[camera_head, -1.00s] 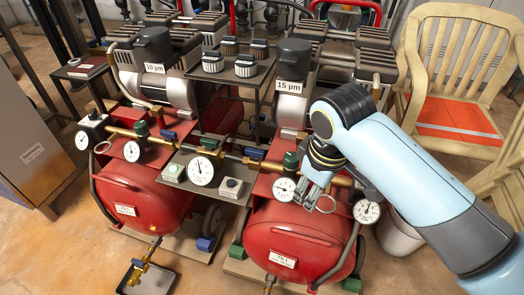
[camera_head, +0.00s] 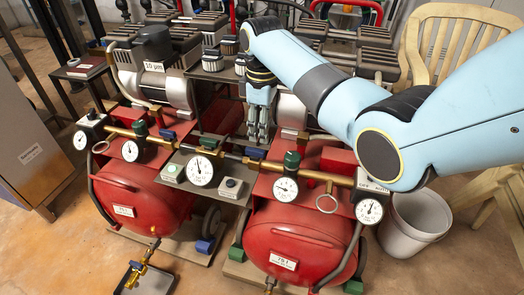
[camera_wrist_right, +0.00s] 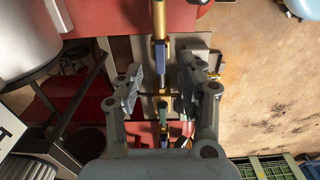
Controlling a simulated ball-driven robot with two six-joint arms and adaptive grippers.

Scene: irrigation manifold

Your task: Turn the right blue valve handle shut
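The right blue valve handle (camera_head: 255,153) sits on the brass pipe between the two red tanks and lies roughly along the pipe. In the right wrist view the blue handle (camera_wrist_right: 161,54) shows between and slightly beyond my fingertips. My right gripper (camera_head: 258,138) points down just above the handle in the head view. In the wrist view this gripper (camera_wrist_right: 161,78) has its fingers well apart, one on each side of the pipe line, with nothing held. Another blue handle (camera_head: 167,134) sits farther left on the pipe. My left gripper is not in view.
Pressure gauges (camera_head: 201,171) and green-capped parts (camera_head: 291,160) stand along the pipe near the handle. The red tank (camera_head: 290,235) lies below. A white bucket (camera_head: 415,225) and a chair (camera_head: 465,45) stand at the right.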

